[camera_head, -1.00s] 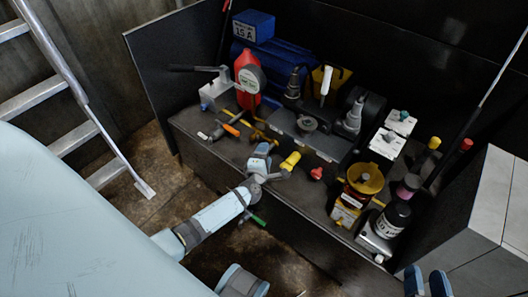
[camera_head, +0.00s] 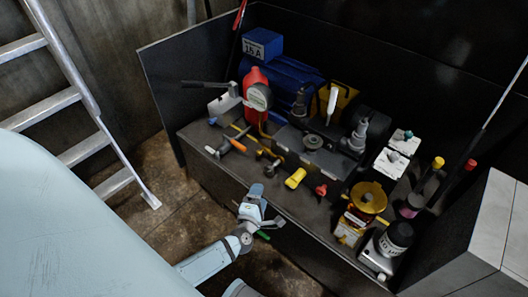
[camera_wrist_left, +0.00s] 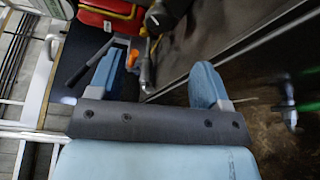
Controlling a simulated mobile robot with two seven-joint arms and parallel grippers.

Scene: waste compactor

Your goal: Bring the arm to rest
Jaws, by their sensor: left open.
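My left gripper (camera_head: 265,205) is light blue, open and empty. In the head view it shows at the front edge of the dark workbench (camera_head: 225,181), just in front of the tools. I cannot tell its height exactly. In the left wrist view the two blue fingers of my left gripper (camera_wrist_left: 156,78) stand wide apart with nothing between them. Beyond them are the bench edge and the floor. My right gripper is not in view.
A ladder (camera_head: 85,148) leans at left. Floor in front (camera_head: 165,185) is clear.

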